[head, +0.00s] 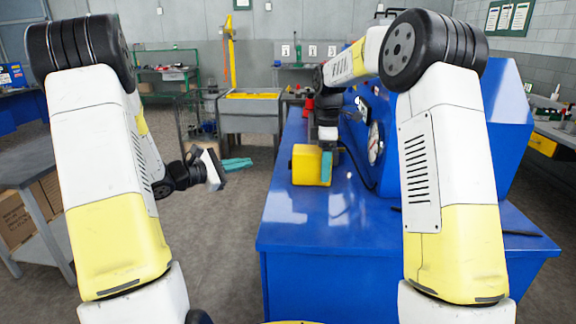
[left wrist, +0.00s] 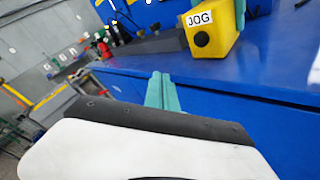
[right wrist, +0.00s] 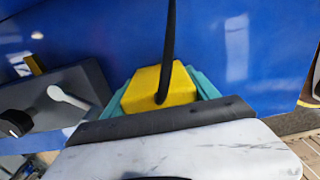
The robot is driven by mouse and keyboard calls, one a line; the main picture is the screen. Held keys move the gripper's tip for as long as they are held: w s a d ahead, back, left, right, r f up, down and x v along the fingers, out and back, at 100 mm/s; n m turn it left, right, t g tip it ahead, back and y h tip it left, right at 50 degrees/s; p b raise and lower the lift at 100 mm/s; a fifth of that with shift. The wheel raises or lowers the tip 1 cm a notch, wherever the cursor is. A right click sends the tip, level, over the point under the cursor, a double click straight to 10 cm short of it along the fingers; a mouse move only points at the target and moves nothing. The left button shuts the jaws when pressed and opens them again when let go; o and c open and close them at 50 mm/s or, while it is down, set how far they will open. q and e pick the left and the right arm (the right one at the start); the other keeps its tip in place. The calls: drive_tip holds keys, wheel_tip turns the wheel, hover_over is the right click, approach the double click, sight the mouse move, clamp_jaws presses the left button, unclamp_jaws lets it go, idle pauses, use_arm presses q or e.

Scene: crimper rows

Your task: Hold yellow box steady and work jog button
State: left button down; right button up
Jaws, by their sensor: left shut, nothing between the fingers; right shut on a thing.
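The yellow box (head: 308,165) stands on the blue bench top (head: 300,220) near its left edge. In the left wrist view the yellow box (left wrist: 222,22) shows a white JOG label and a round black jog button (left wrist: 202,39) on its near face. My right gripper (head: 327,158) is shut on the yellow box; in the right wrist view its teal fingers (right wrist: 160,92) lie on both sides of the box (right wrist: 158,88). My left gripper (head: 237,164) is shut and empty, off the bench's left side, apart from the box. Its closed teal fingers also show in the left wrist view (left wrist: 162,90).
A black cable (right wrist: 170,45) runs from the yellow box. The blue machine (head: 440,110) with a round dial rises at the right of the bench. A dark block with a black knob and a grey lever (right wrist: 65,97) lies beside the box.

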sight(290, 164)
use_arm(q)
drive_tip(key=shift+d, duration=4.45)
drive_tip(key=shift+d, duration=0.15)
drive_tip(key=shift+d, duration=0.25)
drive_tip(key=shift+d, duration=0.75)
use_arm(e)
drive_tip(key=shift+a, duration=0.1)
use_arm(q)
drive_tip(key=shift+s+a+r, duration=0.1)
drive_tip(key=shift+a, duration=1.1)
